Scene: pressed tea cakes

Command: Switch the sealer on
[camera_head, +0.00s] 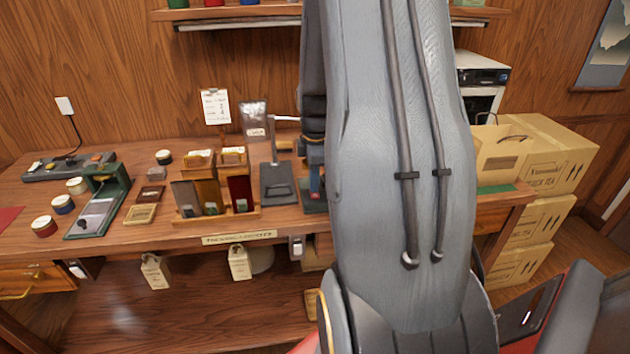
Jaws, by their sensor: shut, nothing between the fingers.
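A long low dark grey device, which looks like the sealer (68,167), lies at the back left of the wooden bench. Its cord runs up to a white wall socket (64,106). Small orange and pale parts show on its top, but they are too small to tell a switch or its position. My large grey arm fills the middle right. The dark end of my arm points down left of it, with my gripper (314,152) low over the bench's middle, far right of the sealer. The gripper is shut and empty; its fingertips are hard to make out.
A green stand (120,190) and several round tins stand in front of the sealer. A wooden rack (216,217) with coloured packets and a dark grey stand (277,185) lie between it and my gripper. A shelf (235,14) hangs above; cartons (545,165) are stacked right.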

